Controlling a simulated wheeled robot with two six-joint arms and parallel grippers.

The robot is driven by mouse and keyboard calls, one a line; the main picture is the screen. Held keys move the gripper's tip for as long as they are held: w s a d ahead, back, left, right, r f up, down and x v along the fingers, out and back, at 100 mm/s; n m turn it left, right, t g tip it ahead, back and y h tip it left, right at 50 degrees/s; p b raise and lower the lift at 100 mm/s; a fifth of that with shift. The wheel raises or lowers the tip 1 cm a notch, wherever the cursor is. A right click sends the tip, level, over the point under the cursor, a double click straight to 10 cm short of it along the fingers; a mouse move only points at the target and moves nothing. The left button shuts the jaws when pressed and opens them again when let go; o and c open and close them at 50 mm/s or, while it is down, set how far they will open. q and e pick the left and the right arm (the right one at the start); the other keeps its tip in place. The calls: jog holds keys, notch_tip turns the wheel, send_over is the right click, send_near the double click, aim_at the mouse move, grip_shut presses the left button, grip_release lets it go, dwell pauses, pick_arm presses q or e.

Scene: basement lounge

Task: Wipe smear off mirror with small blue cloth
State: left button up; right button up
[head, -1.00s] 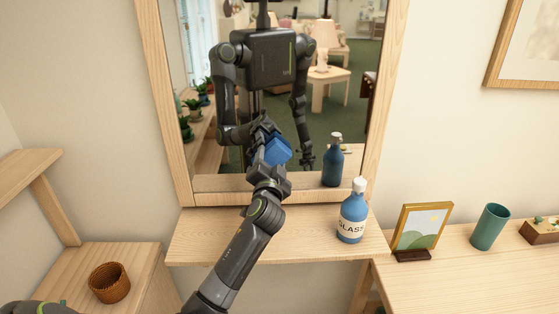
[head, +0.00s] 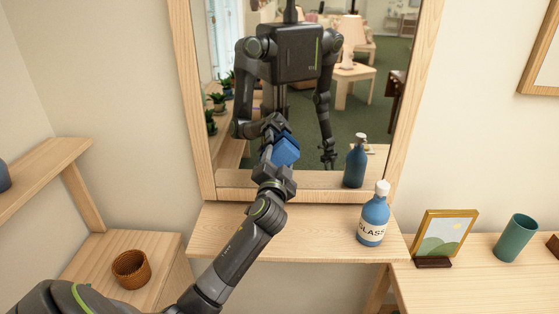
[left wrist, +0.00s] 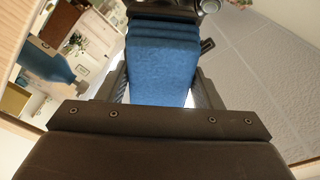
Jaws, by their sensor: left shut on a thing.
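The mirror (head: 232,181) stands upright in a light wooden frame behind a shelf. My left gripper (head: 276,172) is in front of the lower part of the glass, shut on the small blue cloth (head: 286,150). In the left wrist view the cloth (left wrist: 162,62) is a folded, layered block between the fingers. In the head view the cloth and its reflection run together, so I cannot tell whether it touches the glass. I cannot make out a smear. My right gripper shows only as a small reflection.
A blue bottle (head: 373,220) labelled GLASS stands on the shelf (head: 320,243), right of my left arm. A framed picture (head: 444,236) and green cup (head: 516,238) stand further right. A brown basket (head: 130,269) sits at left. The shelf between arm and bottle is clear.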

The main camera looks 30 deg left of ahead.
pick_arm(q)
jog(key=v, duration=0.3)
jog(key=p+v, duration=0.1)
jog(key=shift+s+d+r, duration=0.1)
jog(key=shift+d+r, duration=0.2)
jog(key=shift+s+d, duration=0.3)
jog(key=shift+s, duration=0.15)
jog(key=shift+s, duration=0.1)
jog(key=shift+p+v, duration=0.4)
jog(key=shift+v, duration=1.1)
jog(key=shift+d, duration=0.15)
